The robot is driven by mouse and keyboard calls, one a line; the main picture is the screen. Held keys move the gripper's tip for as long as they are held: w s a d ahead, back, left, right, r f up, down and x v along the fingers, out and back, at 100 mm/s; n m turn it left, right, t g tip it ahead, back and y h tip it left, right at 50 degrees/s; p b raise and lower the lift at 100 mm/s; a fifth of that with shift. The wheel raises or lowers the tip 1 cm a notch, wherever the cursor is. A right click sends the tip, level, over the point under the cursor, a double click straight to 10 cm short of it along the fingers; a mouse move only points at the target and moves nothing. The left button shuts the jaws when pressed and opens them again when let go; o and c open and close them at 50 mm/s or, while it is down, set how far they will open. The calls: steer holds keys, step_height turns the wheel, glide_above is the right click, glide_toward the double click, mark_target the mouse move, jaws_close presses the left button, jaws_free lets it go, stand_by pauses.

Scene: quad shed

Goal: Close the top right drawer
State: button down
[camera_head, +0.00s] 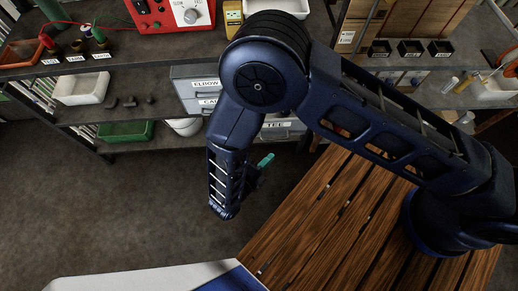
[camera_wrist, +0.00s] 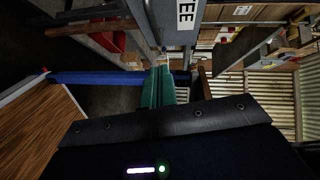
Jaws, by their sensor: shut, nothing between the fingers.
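Grey drawers (camera_head: 193,72) labelled ELBOW and CAP show on the shelf under the bench, left of my arm. A grey front labelled TEE (camera_head: 288,124) shows lower, right of my arm's forearm. My arm hides much of the drawer unit, including its upper right part, so I cannot tell there how far any drawer stands out. My gripper (camera_head: 265,160) has teal fingers, shut and empty, in front of and below the TEE front. In the wrist view the fingers (camera_wrist: 160,86) point toward grey drawer parts with the TEE label (camera_wrist: 186,14); I cannot tell whether they touch.
A slatted wooden table (camera_head: 320,215) stands at the right, under my arm. A green bin (camera_head: 126,131) and a white bin (camera_head: 82,88) are on the left shelves. A red box (camera_head: 172,14) sits on the bench top. Open floor (camera_head: 130,210) lies left of my gripper.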

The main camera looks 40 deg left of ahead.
steer(key=shift+w+a+f, duration=0.2)
steer(key=shift+w+a, duration=0.3)
steer(key=shift+w, duration=0.3)
steer(key=shift+w+a+f, duration=0.2)
steer(key=shift+w+a, duration=0.25)
steer(key=shift+w, duration=0.4)
steer(key=shift+w+a+f, duration=0.2)
steer(key=shift+w+a, duration=0.3)
steer(key=shift+w, duration=0.3)
steer(key=w+a, duration=1.4)
steer(key=shift+w+a, duration=0.1)
steer(key=shift+w+a+r, duration=0.1)
steer(key=shift+w+a, duration=0.3)
steer(key=shift+w, duration=0.05)
steer(key=shift+w+a, duration=0.1)
steer(key=s+d, duration=0.3)
steer(key=shift+s+d+r, duration=0.15)
steer(key=shift+s+r, duration=0.05)
steer(key=shift+r, duration=0.2)
steer(key=s, duration=0.3)
steer(key=s+r, duration=0.1)
steer(key=s, duration=0.6)
steer(key=shift+d+r, duration=0.1)
steer(key=shift+r, duration=0.05)
